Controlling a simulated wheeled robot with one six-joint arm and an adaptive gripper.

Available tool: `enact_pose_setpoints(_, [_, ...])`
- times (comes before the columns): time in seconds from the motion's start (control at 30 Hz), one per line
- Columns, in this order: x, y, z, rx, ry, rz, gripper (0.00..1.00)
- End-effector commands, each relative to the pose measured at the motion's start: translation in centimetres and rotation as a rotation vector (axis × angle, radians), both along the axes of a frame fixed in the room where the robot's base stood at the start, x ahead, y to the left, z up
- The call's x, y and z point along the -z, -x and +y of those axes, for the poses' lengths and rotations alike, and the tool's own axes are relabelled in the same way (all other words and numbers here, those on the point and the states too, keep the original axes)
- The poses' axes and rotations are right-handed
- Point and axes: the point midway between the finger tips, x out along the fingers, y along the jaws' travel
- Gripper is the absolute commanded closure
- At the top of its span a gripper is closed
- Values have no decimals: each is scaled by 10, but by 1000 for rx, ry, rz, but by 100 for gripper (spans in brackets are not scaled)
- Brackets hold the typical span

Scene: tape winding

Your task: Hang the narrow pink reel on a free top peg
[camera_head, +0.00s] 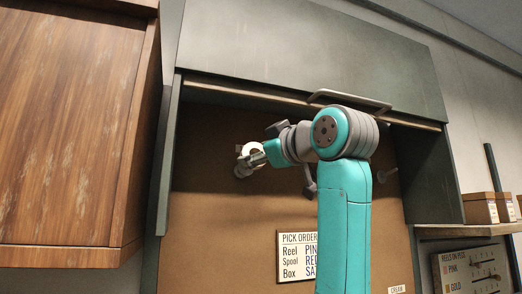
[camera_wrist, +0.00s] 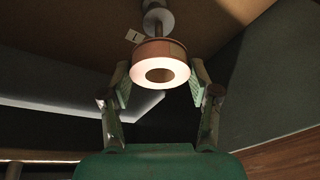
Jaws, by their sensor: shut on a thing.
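A narrow reel (camera_wrist: 160,70) shows in the wrist view, with a pale pinkish face, a round centre hole and a brownish-pink rim. My gripper (camera_wrist: 159,82) is shut on it, one finger at each side. Directly behind the reel is a peg (camera_wrist: 158,28) with a round base on the brown back panel. The peg lines up with the reel; whether its tip is inside the hole is hidden. In the head view the pale reel (camera_head: 254,149) is at my gripper (camera_head: 252,160), close to the upper left of the panel.
A pick order sign (camera_head: 297,256), partly covered by my arm, hangs lower down. A grey overhead door (camera_head: 310,55) and a wooden cabinet (camera_head: 65,130) bound the space. Boxes (camera_head: 481,208) stand on a right shelf.

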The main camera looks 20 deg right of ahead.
Motion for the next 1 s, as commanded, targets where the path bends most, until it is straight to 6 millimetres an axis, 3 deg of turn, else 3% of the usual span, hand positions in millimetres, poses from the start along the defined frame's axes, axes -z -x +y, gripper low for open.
enact_pose_setpoints(0.6, [11, -35, 0, 0, 0, 2, 64])
enact_pose_setpoints(1.0, [13, -42, 0, 0, 0, 0, 64])
